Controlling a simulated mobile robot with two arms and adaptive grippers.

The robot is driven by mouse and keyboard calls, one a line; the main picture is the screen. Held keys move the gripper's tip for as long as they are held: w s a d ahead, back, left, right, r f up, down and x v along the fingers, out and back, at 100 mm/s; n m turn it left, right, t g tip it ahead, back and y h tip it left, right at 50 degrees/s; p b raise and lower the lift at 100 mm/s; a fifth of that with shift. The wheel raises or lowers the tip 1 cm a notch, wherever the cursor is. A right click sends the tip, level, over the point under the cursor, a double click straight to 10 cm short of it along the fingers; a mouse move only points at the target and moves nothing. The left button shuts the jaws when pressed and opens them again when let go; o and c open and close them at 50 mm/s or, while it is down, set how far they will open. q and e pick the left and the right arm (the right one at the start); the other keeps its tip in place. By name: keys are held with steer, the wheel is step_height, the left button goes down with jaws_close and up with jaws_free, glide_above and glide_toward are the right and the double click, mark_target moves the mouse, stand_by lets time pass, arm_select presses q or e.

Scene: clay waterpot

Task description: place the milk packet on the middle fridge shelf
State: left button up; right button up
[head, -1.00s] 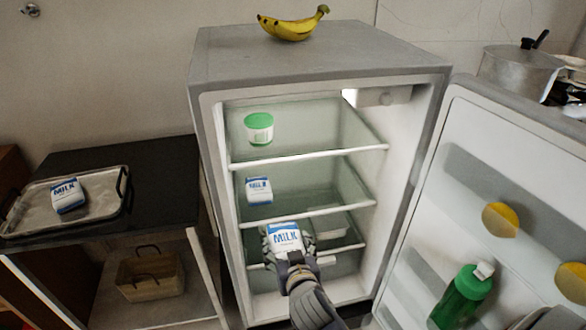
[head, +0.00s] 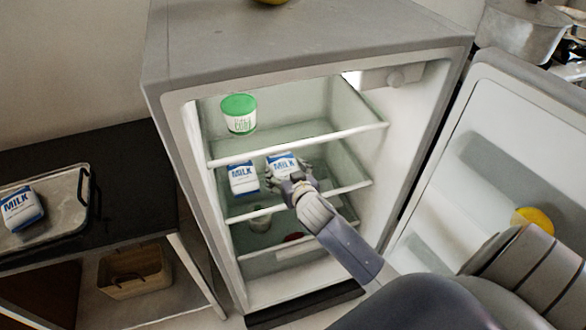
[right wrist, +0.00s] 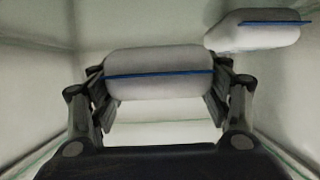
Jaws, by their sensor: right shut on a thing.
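A white and blue milk packet (head: 283,165) is held in my right gripper (head: 287,179), inside the fridge at the level of the middle shelf (head: 335,187). In the right wrist view the packet (right wrist: 158,73) sits between both fingers of the gripper (right wrist: 160,88). A second milk packet (head: 243,180) stands on the middle shelf, just left of the held one; it also shows in the right wrist view (right wrist: 252,30). Whether the held packet touches the shelf cannot be told. A third milk packet (head: 21,210) lies on a tray (head: 70,213) at the left. My left gripper is out of view.
A green-lidded tub (head: 239,115) stands on the upper shelf (head: 320,138), above the packets. The fridge door (head: 510,135) is open at the right, with a yellow item (head: 533,218) on it. The middle shelf is bare right of my gripper.

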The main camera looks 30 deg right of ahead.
mark_target(294, 163)
steer(key=w+d, duration=0.1)
steer(key=d, duration=0.1)
steer(key=w+d, duration=0.1)
steer(key=shift+w+d+f, duration=0.15)
steer(key=shift+w+d, duration=0.05)
steer(key=shift+d, duration=0.2)
steer(key=shift+d+f, duration=0.1)
step_height(294, 163, down, 3)
steer(key=shift+f, duration=0.4)
steer(key=o, duration=1.2)
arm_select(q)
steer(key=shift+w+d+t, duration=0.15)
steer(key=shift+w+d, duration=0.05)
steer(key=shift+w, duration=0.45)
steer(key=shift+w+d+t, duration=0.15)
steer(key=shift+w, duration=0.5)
arm_select(e)
steer(key=shift+o, duration=0.3)
steer(key=shift+r, duration=0.1)
